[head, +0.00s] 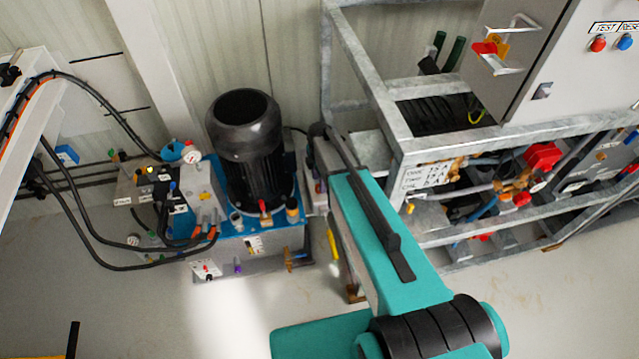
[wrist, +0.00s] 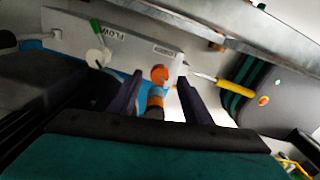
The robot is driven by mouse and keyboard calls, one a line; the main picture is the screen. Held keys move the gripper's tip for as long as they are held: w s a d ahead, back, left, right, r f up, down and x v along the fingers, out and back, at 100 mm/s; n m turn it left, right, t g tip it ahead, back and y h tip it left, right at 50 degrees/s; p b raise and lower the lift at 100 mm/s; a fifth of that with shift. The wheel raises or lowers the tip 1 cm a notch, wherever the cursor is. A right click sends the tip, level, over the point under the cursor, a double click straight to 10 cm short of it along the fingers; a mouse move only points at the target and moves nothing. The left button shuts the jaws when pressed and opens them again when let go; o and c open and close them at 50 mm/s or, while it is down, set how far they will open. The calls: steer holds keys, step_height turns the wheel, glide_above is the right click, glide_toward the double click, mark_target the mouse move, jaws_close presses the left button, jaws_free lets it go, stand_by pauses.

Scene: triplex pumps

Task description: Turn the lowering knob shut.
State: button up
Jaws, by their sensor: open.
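In the wrist view, my gripper (wrist: 160,82) is open, with its two dark fingers spread apart. An orange round knob (wrist: 159,74) on a light grey block (wrist: 125,45) shows between the fingertips, with a gap to each finger in the picture. More orange parts show below it. I cannot tell whether this orange knob is the lowering knob, nor how far ahead of the fingertips it is. In the head view, my teal arm reaches toward the blue hydraulic unit (head: 235,218), and my fingers cannot be made out there.
A green lever (wrist: 97,27) over a white round part is left of the knob. A yellow handle (wrist: 235,83) is to the right. In the head view, a black motor (head: 245,150) stands on the unit, black hoses (head: 125,262) loop at left, and a steel frame (head: 410,145) stands at right.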

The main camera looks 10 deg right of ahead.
steer(key=shift+f, duration=1.2)
steer(key=shift+c, duration=0.3)
steer(key=c, duration=1)
